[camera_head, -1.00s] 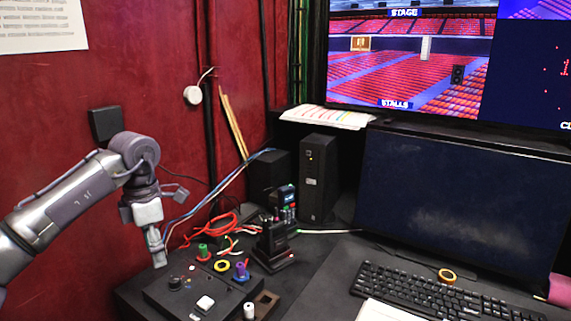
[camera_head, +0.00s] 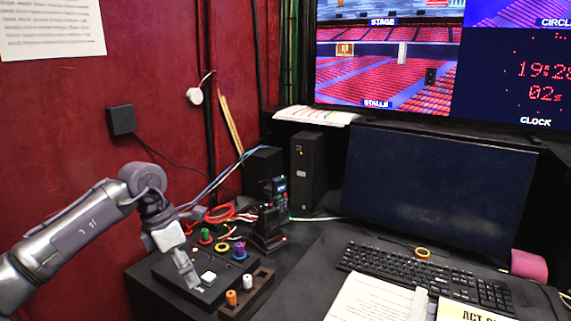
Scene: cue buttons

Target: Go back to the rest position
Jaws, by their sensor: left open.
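My left gripper (camera_head: 189,276) is at the lower left, over the black button panel (camera_head: 222,282), its fingers pointing down. It appears empty. Whether its fingertips touch the panel I cannot tell. A white square button (camera_head: 208,276) shows just right of the fingers. Green (camera_head: 205,236), yellow (camera_head: 222,247) and purple (camera_head: 239,251) pieces stand along the panel's back part. My right gripper does not show.
A dark tray (camera_head: 262,279) with orange (camera_head: 231,297) and white (camera_head: 248,281) pegs lies right of the panel. Radios (camera_head: 268,229) and cables stand behind. A keyboard (camera_head: 425,275), dark monitor (camera_head: 425,190) and papers (camera_head: 370,300) fill the right side.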

